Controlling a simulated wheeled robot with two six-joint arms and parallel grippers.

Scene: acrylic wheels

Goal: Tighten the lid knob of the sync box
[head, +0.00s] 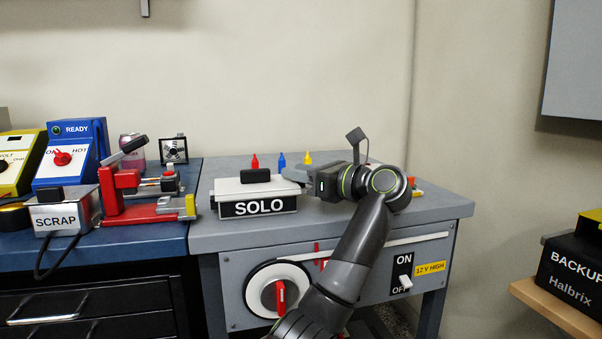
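No label reading SYNC shows. A white box labelled SOLO (229,190) sits on the grey bench top, with a dark knob or handle (257,175) on its lid. I cannot tell whether this is the sync box. My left gripper (297,172) is over the bench at the right end of the SOLO box, pointing left toward the knob but apart from it. I see it side-on, so whether its fingers are open or shut is unclear. My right gripper is not in view.
Red, blue and yellow small bottles (282,160) stand behind the box. A red clamp-like device (125,195) and a SCRAP box (56,219) are at left. The grey bench (215,238) has a red-handled dial (280,296) and an ON/OFF switch (405,281) on its front.

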